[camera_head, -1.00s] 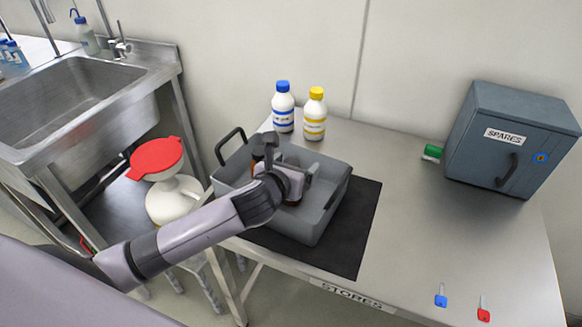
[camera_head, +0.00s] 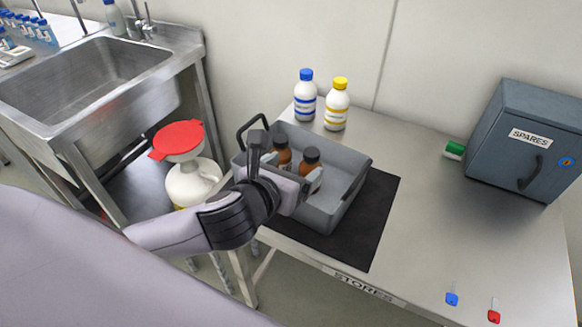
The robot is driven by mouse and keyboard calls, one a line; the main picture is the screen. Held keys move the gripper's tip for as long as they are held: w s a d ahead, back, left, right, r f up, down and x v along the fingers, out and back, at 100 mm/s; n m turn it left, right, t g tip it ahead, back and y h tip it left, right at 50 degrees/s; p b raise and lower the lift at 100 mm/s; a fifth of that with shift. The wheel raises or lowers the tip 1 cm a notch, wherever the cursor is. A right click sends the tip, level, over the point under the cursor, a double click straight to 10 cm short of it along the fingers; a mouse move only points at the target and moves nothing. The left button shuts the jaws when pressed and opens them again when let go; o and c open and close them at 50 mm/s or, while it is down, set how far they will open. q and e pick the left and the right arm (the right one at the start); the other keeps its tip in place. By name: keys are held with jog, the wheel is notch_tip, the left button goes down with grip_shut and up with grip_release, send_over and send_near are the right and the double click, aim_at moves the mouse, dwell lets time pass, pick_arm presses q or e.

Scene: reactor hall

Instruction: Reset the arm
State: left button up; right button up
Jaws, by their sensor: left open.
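My left arm comes in from the left in the head view. Its gripper (camera_head: 283,172) is open at the near left side of a grey tray (camera_head: 345,205). Two brown bottles with dark caps stand in the tray just beyond the gripper: one brown bottle (camera_head: 282,154) at the left and another brown bottle (camera_head: 312,168) to its right. The gripper and wrist partly hide both bottles, and it holds neither that I can see. My right gripper is not in view.
The tray sits on a black mat (camera_head: 378,215) on the steel table (camera_head: 425,205). Behind it stand a blue-capped bottle (camera_head: 305,103) and a yellow-capped bottle (camera_head: 336,108). A SPARES cabinet (camera_head: 525,150), blue key (camera_head: 452,298) and red key (camera_head: 494,315) are right. A sink (camera_head: 90,95) and a red-funnelled jug (camera_head: 192,185) are left.

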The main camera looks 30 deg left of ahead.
pick_arm(q)
jog(key=shift+s, duration=0.15)
dwell(0.4)
jog(key=s+a+f+n+g, duration=0.2)
jog(key=s+f+n+g, duration=0.6)
jog(key=n, duration=0.9)
jog(key=s+a+f+n+g, duration=0.2)
jog(key=s+f+n, duration=0.3)
jog(key=s+n, duration=1)
jog(key=w+d+f+n+t+h, duration=0.1)
jog(key=w+d+f+t, duration=0.1)
jog(key=w+f+t, duration=0.5)
notch_tip(320, 180, down, 2)
jog(key=shift+w+d+f+n+h, duration=0.25)
jog(key=shift+w+n+h, duration=0.15)
jog(key=shift+w, duration=0.3)
